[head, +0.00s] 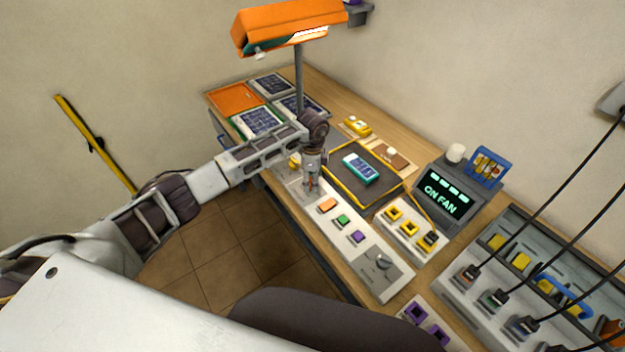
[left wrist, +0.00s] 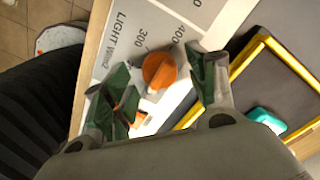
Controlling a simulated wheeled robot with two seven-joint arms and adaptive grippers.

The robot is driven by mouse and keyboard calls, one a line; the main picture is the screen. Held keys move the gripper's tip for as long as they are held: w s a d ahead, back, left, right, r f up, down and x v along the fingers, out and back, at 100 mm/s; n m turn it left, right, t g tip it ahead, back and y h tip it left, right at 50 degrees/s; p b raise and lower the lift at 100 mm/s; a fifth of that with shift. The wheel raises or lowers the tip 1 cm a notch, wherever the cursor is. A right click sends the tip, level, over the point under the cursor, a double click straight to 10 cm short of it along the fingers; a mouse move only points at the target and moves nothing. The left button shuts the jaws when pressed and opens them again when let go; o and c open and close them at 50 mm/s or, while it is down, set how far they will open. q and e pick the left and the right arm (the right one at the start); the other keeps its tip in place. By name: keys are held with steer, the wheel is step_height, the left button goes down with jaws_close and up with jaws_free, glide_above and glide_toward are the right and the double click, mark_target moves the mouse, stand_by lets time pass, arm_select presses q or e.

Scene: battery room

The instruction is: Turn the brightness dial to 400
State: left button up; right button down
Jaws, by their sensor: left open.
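The brightness dial (left wrist: 160,70) is an orange knob on a pale panel in the left wrist view. Printed beside it are "LIGHT W/m2", "300" and "400"; I cannot tell which mark its pointer faces. My left gripper (head: 311,188) reaches down over the long control panel (head: 346,253) in the head view and largely hides the dial there. In the left wrist view its green-padded fingers (left wrist: 160,98) are open, one on either side of the knob's near side. I cannot tell whether they touch it. My right gripper is not in view.
A dark yellow-edged tray (head: 335,185) holds a teal device (head: 360,168). An orange lamp (head: 290,22) overhangs the bench. A lit display box (head: 446,200) and cabled sockets are to the right.

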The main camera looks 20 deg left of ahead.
arm_select(q)
steer(key=shift+f, duration=0.55)
steer(key=shift+c, duration=0.3)
steer(key=c, duration=1)
